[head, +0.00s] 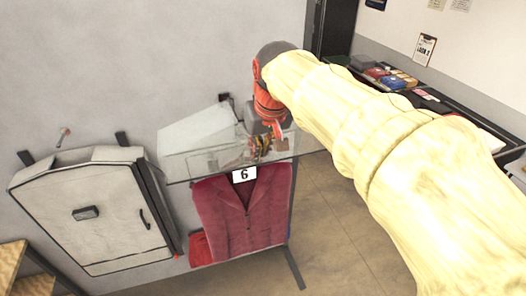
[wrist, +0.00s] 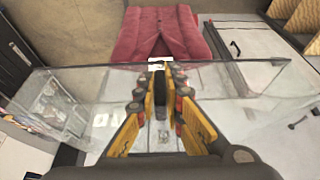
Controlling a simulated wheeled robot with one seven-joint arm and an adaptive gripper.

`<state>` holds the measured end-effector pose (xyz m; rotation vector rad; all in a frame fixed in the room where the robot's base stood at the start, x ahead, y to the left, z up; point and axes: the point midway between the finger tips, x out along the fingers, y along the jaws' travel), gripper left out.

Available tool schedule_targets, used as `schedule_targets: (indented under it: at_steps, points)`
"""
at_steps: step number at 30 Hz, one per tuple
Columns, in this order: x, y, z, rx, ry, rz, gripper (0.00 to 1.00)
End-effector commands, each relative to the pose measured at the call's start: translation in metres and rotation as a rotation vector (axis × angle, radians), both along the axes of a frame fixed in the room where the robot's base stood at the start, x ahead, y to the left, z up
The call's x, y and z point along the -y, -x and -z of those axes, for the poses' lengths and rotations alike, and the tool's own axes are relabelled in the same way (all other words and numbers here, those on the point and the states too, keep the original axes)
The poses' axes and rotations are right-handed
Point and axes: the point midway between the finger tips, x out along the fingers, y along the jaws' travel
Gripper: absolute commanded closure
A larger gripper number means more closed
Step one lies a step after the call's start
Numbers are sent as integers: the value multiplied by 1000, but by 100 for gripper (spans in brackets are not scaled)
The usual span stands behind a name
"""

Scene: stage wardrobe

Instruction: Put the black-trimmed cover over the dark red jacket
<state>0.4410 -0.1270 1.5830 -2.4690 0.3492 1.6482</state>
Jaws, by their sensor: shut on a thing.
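The dark red jacket (head: 245,208) hangs upright in the head view, with a white number tag (head: 244,174) at its top. It also shows at the top of the wrist view (wrist: 150,35). A clear cover (head: 195,140) with a dark trim edge is level with the jacket's top in the head view and crosses the wrist view (wrist: 80,85). My gripper (head: 263,145) is shut on a dark piece at the middle of the cover; its yellow fingers (wrist: 160,85) flank that piece. I cannot tell whether the cover's edge touches the jacket's shoulders.
A pale, black-edged case (head: 110,215) with a handle stands left of the jacket. A red item (head: 200,249) is low beside the jacket. A dark counter (head: 440,105) with small packets is at the back right. Wooden boards (head: 12,265) are at lower left. Floor is bare right of the jacket.

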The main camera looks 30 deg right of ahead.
Motion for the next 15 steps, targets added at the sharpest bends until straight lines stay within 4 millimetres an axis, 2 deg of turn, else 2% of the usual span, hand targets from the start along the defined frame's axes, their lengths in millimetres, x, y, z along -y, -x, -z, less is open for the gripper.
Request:
schedule_targets:
  at_steps: [15]
  points:
    - [9,-32,0,-1,0,0,100]
